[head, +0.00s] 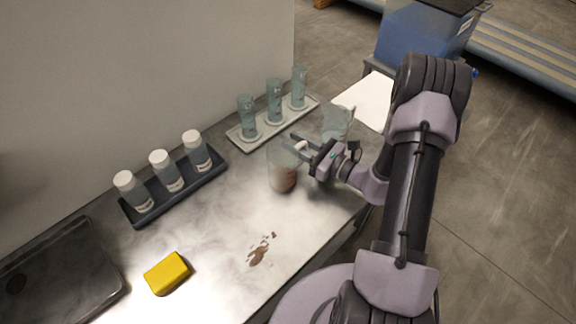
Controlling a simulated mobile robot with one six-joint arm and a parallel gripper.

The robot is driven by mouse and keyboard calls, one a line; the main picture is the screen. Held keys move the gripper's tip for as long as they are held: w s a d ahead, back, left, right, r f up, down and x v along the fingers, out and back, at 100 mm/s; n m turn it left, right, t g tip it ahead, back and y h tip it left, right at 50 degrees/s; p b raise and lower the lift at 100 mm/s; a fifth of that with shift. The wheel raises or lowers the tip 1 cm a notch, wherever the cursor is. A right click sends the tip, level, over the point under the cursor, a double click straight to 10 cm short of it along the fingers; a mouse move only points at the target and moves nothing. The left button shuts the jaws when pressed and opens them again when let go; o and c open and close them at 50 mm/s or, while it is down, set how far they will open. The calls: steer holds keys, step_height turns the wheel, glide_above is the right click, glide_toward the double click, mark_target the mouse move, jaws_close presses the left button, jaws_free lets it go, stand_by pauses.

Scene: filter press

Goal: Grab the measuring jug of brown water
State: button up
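The measuring jug of brown water (283,179) is a clear jug with brown liquid in its lower part. It stands upright on the metal counter (215,240), near the middle of the head view. My gripper (295,145) is at the upper right of this jug, with its fingers pointing left at the rim. The fingers overlap the jug's upper right side in the picture. I cannot tell whether they touch it or close on its handle.
An empty clear jug (338,122) stands just behind my gripper. A light rack (297,122) holds three greenish cylinders; a dark tray (186,202) holds three white-capped bottles. A yellow sponge (167,273) and a brown spill (260,250) are in front. A sink (66,275) is at left.

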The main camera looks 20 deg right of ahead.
jaws_close()
stand_by(1.2)
